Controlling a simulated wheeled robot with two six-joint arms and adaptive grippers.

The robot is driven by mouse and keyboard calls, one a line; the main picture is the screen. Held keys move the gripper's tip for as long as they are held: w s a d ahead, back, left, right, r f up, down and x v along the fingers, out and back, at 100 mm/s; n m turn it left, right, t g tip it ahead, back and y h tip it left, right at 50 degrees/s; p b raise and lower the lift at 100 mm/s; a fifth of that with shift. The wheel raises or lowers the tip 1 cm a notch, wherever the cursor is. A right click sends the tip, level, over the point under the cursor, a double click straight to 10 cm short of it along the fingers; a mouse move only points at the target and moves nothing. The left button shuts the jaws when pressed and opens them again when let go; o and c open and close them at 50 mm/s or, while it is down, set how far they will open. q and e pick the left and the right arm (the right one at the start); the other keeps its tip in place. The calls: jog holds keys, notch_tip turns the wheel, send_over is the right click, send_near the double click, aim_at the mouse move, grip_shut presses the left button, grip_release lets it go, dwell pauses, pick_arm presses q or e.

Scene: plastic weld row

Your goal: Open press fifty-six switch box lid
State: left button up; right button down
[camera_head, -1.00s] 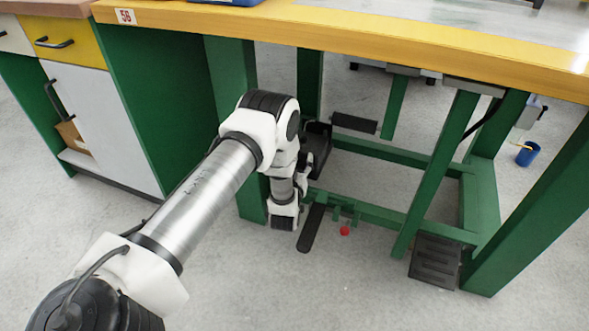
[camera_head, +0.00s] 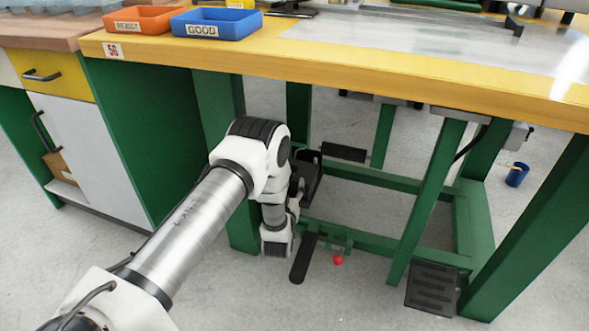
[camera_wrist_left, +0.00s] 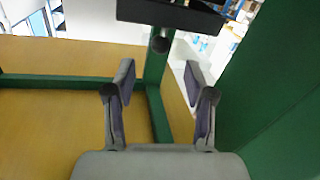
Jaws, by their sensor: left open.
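Press fifty-six is the bench with a number 56 plate (camera_head: 113,51) on its yellow edge. Under its top, my left gripper (camera_head: 312,176) is a small dark shape at the end of the arm, beside a flat black box-like part (camera_head: 343,152). In the left wrist view, the gripper's fingers (camera_wrist_left: 159,68) are spread with nothing between them. A dark bar-shaped part (camera_wrist_left: 168,14) with a round knob (camera_wrist_left: 160,44) lies just beyond the fingertips, apart from them. I cannot tell for sure whether this part is the switch box or its lid. My right gripper is out of view.
Green bench legs (camera_head: 428,200) and low rails stand around the arm. A black foot pedal (camera_head: 433,285) and a red ball knob (camera_head: 338,260) are low down. A blue cup (camera_head: 516,175) stands on the floor at right. Orange (camera_head: 143,20) and blue (camera_head: 216,24) trays sit on top.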

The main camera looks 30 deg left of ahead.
aim_at(293, 172)
pick_arm(q)
jog(key=shift+w+a+f, duration=0.1)
jog(key=shift+w+a, duration=0.25)
jog(key=shift+w, duration=0.2)
jog(key=b+x, duration=0.4)
jog(key=x, duration=0.2)
jog(key=shift+w+a+b, duration=0.2)
jog(key=shift+w+b, duration=0.1)
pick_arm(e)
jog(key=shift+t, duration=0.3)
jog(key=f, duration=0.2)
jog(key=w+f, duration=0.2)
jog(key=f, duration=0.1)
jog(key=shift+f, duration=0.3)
pick_arm(q)
jog(key=shift+w, duration=0.2)
jog(key=shift+a+r, duration=0.1)
jog(key=shift+r, duration=0.15)
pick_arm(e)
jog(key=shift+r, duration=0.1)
pick_arm(q)
grip_shut()
